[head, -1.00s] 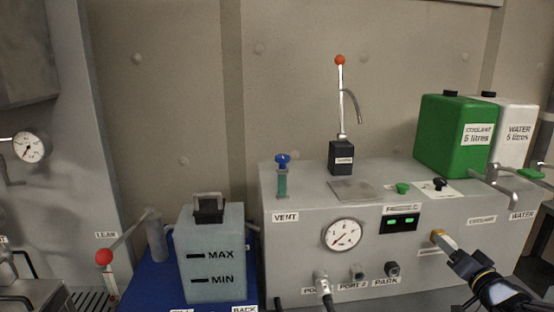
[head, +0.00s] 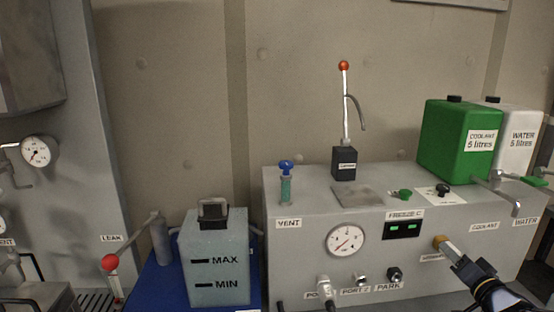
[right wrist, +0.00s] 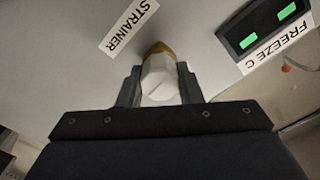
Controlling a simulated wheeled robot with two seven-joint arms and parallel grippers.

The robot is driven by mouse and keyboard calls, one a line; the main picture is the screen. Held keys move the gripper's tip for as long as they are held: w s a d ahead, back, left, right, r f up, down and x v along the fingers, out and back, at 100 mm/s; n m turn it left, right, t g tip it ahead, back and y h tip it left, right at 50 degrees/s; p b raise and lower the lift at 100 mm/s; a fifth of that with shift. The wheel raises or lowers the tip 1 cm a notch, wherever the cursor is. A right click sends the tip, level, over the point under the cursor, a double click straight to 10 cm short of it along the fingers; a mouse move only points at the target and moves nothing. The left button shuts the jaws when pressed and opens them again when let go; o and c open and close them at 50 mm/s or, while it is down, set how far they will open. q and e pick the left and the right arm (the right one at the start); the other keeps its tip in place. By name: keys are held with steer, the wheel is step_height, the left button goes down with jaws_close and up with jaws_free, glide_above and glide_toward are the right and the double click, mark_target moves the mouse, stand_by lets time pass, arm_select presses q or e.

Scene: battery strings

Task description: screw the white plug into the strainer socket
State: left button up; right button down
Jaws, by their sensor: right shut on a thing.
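The white plug (right wrist: 160,80) is between the two fingers of my right gripper (right wrist: 157,88) in the right wrist view, and the gripper is shut on it. The brass strainer socket (right wrist: 157,48) shows just beyond the plug, against the grey panel beside the STRAINER label (right wrist: 128,25). The plug's far end meets the socket; how deep it sits is hidden. In the head view, my right gripper (head: 462,263) reaches from the lower right to the brass socket (head: 440,242) on the panel front. My left gripper is not in view.
The grey cabinet (head: 300,250) carries a gauge (head: 346,241), a FREEZE C display (head: 403,229) and ports below. A green coolant can (head: 458,140) and a white water can (head: 518,137) stand on top. A tap (head: 505,190) overhangs near my right arm. A tank (head: 215,265) stands left.

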steer(key=shift+r+m+p, duration=0.1)
steer(key=shift+m+p, duration=1.7)
steer(key=shift+p, duration=0.3)
steer(key=shift+m+p, duration=0.5)
steer(key=shift+m+p, duration=0.6)
steer(key=shift+p, duration=0.1)
steer(key=shift+m+p, duration=1.65)
steer(key=shift+m, duration=0.15)
steer(key=shift+w+m, duration=0.1)
steer(key=shift+m, duration=0.3)
